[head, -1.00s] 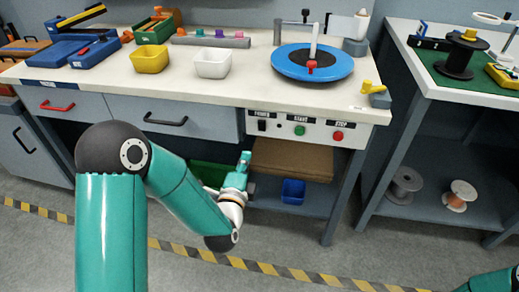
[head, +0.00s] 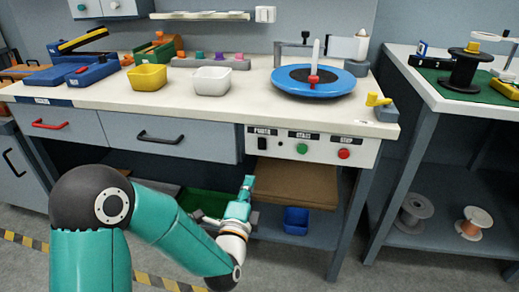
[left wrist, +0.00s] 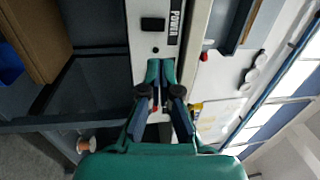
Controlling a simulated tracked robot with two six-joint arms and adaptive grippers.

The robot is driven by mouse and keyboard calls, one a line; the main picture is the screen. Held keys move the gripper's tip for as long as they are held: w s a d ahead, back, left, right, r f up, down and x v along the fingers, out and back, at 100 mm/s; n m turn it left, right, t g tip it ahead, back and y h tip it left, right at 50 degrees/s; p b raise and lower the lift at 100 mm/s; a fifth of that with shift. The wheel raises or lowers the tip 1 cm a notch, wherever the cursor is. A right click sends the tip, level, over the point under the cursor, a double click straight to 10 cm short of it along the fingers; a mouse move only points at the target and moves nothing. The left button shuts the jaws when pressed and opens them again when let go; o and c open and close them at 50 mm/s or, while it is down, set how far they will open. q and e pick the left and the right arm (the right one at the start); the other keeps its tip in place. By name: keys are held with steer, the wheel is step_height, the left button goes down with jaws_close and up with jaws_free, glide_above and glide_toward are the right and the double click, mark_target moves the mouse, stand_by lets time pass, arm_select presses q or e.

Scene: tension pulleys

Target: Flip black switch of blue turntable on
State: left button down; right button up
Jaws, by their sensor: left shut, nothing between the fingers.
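The blue turntable (head: 345,84) sits on the bench top with a dark disc, an upright white rod and a red piece. The black switch (head: 262,143) is under the POWER label on the white front panel (head: 325,155). It also shows in the left wrist view (left wrist: 153,24), beyond the fingertips. My left gripper (head: 249,181) is below and slightly left of the switch, fingers pointing up, apart from it. In the left wrist view my left gripper (left wrist: 160,68) is shut and empty. The switch's position, on or off, cannot be told. My right gripper is out of view.
A green START button (head: 302,148) and a red STOP button (head: 344,154) are right of the switch. A drawer with a black handle (head: 161,137) is to its left. A brown board (head: 295,184) and a blue bin (head: 296,217) are under the bench.

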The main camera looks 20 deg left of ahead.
mark_target(261, 142)
arm_select(q)
steer(key=x, duration=1.3)
steer(key=shift+w+a, duration=0.1)
steer(key=shift+w, duration=0.3)
